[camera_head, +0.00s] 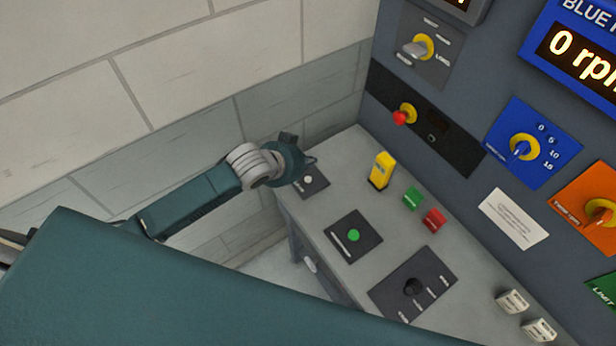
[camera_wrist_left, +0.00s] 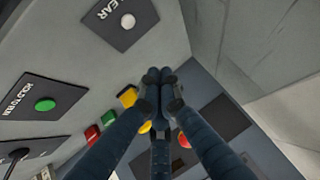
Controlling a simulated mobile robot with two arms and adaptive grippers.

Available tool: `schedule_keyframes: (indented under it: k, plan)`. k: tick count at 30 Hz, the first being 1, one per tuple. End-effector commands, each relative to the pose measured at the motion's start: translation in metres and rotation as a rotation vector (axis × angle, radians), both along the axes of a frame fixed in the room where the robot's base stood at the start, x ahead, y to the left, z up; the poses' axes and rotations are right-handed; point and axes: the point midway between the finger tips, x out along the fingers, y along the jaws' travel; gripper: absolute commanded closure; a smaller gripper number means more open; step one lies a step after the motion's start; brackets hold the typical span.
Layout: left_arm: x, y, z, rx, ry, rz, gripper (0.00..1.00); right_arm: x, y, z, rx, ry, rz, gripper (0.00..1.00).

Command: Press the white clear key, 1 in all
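The white clear key (camera_head: 308,180) is a small round button on a black plate at the far left end of the grey desk. In the left wrist view, the key (camera_wrist_left: 128,21) sits beside the lettering "CLEAR", up and to the left of my fingertips. My left gripper (camera_head: 300,158) is beside and above that plate in the head view, its fingers mostly hidden behind the wrist. In the left wrist view, the left gripper (camera_wrist_left: 160,76) has its fingertips together with nothing between them, apart from the key in the picture. My right gripper is not in view.
A green button (camera_head: 354,235), a black knob (camera_head: 412,287), a yellow switch (camera_head: 382,170), and green (camera_head: 412,198) and red (camera_head: 434,219) blocks stand on the desk. A red stop button (camera_head: 400,117) is on the upright panel. A block wall (camera_head: 190,110) stands behind the arm.

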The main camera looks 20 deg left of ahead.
Motion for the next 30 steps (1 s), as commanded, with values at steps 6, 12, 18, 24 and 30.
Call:
schedule_keyframes:
  k: [6, 12, 18, 24, 30]
  plan:
    - [0.018, 0.011, 0.004, 0.012, -0.027, -0.007, 1.0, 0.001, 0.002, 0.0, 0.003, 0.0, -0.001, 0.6]
    - [0.018, 0.011, 0.005, 0.011, -0.028, -0.008, 1.0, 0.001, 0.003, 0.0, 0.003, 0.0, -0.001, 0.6]
    - [0.018, 0.011, 0.002, 0.012, -0.027, -0.007, 1.0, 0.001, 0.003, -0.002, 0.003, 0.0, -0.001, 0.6]
    - [0.018, 0.01, -0.012, 0.011, -0.026, -0.008, 1.0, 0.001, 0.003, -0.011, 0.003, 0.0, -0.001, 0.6]
    - [0.018, 0.01, -0.039, 0.011, -0.027, -0.009, 1.0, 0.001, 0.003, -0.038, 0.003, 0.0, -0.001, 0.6]
